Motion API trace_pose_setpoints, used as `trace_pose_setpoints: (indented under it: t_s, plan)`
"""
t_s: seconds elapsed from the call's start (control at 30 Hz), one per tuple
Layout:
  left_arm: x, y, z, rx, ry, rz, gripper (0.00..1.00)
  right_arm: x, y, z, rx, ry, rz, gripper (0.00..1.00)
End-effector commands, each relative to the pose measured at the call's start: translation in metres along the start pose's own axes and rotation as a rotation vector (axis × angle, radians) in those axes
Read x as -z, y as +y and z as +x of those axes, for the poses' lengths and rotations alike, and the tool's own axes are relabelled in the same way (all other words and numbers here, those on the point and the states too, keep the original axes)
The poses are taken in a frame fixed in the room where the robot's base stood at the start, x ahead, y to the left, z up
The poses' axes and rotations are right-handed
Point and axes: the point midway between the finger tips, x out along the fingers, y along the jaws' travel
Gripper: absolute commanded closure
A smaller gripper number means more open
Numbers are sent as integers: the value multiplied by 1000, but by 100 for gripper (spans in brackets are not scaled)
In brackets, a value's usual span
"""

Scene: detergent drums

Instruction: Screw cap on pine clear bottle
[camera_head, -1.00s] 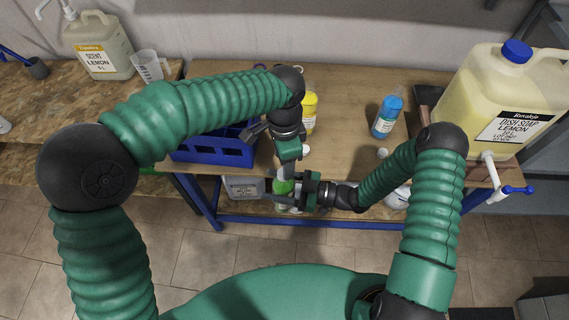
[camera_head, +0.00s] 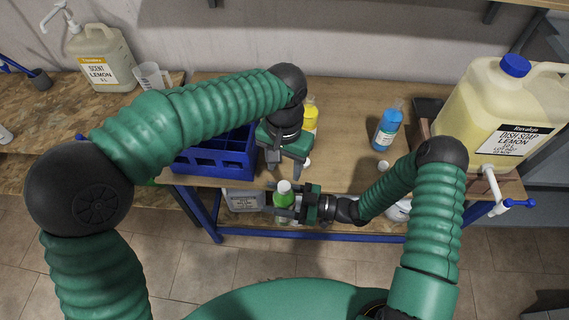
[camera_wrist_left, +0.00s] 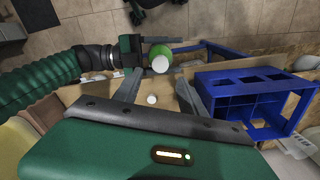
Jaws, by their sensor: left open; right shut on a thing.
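The green bottle (camera_head: 284,198), with a white cap (camera_head: 284,186) on its top, stands upright in my right gripper (camera_head: 290,207), in front of the table edge. My right gripper is shut around the bottle's body from the right. My left gripper (camera_head: 272,162) is open and empty, above and behind the bottle, apart from the cap. I cannot tell how tightly the cap sits.
A blue crate (camera_head: 246,158) stands left of my left gripper. A yellow bottle (camera_head: 310,118) and a blue bottle (camera_head: 388,128) stand on the table behind. Loose white caps (camera_head: 383,164) lie on the table. A large dish soap jug (camera_head: 495,110) is at right.

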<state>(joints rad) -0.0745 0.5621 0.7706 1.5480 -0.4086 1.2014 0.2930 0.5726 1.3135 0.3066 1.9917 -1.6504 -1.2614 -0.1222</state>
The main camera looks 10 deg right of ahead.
Motion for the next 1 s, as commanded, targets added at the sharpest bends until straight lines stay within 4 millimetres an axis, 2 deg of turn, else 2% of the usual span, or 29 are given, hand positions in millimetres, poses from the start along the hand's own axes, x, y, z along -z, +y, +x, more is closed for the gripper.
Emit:
trace_pose_setpoints:
  t_s: [0.17,0.5,0.6,0.97,1.0]
  plan:
    - [0,0,8,-1,-3,2,51,1,0,0,0,3,-1,100]
    - [0,0,64,-2,-3,3,51,1,0,0,0,3,-1,100]
    - [0,0,74,0,-1,3,51,1,0,0,0,3,-1,100]
    - [0,0,80,0,0,3,51,1,0,0,0,3,-1,100]
    - [0,0,80,0,0,3,57,1,0,0,0,3,-1,100]
